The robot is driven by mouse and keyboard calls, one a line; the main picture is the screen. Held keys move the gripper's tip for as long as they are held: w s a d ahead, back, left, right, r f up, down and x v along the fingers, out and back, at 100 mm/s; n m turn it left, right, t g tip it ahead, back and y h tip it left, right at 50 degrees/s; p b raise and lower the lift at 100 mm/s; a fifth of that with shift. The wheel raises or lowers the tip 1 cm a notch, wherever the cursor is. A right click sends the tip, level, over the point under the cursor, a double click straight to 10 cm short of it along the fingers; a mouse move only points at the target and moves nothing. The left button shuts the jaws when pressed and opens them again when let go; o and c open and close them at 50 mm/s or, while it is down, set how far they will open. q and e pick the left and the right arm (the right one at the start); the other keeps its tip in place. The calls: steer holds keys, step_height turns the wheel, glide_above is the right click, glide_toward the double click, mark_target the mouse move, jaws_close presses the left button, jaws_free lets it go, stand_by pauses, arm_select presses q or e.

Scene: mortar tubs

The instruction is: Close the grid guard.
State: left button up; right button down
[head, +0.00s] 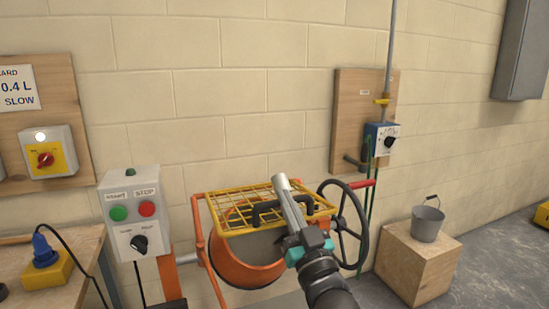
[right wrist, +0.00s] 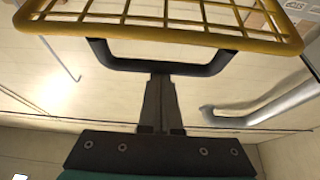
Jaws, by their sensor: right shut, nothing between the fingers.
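The grid guard (head: 235,213) is a yellow wire grid in a yellow frame over the mouth of the orange mixer drum (head: 262,274). I cannot tell exactly how far it is tilted; dark drum opening shows below its front edge. It has a black bar handle (head: 262,208). My right gripper (head: 283,184) is shut and empty, its fingers crossing the handle in the head view. In the right wrist view, the closed fingertips (right wrist: 161,78) end at the middle of the handle (right wrist: 110,62), with the guard (right wrist: 170,32) beyond. Contact cannot be told. My left gripper is out of view.
A black handwheel (head: 359,247) stands close right of the drum. A control box (head: 133,215) with green and red buttons stands left. A bucket (head: 427,221) sits on a wooden block (head: 415,265) at right. A blue switch box (head: 381,139) hangs on the back wall.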

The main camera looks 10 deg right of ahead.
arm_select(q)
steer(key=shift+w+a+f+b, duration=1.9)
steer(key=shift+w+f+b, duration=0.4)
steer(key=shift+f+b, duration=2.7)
arm_select(e)
steer(key=shift+t, duration=0.9)
steer(key=f+b, duration=0.1)
steer(key=f, duration=0.5)
steer(key=f+b, duration=0.2)
steer(key=f, duration=0.5)
steer(key=f+b, duration=0.2)
steer(key=f, duration=0.4)
steer(key=shift+w+a+f, duration=0.1)
steer(key=shift+w+f, duration=0.1)
steer(key=shift+w, duration=0.1)
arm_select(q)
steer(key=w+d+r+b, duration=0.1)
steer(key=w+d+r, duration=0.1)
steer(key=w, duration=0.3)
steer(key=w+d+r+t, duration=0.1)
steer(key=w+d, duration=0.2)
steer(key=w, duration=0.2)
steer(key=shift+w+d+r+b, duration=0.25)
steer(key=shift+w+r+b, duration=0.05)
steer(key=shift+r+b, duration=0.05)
arm_select(e)
steer(key=shift+w+f, duration=0.1)
steer(key=shift+f, duration=0.2)
steer(key=shift+r, duration=0.2)
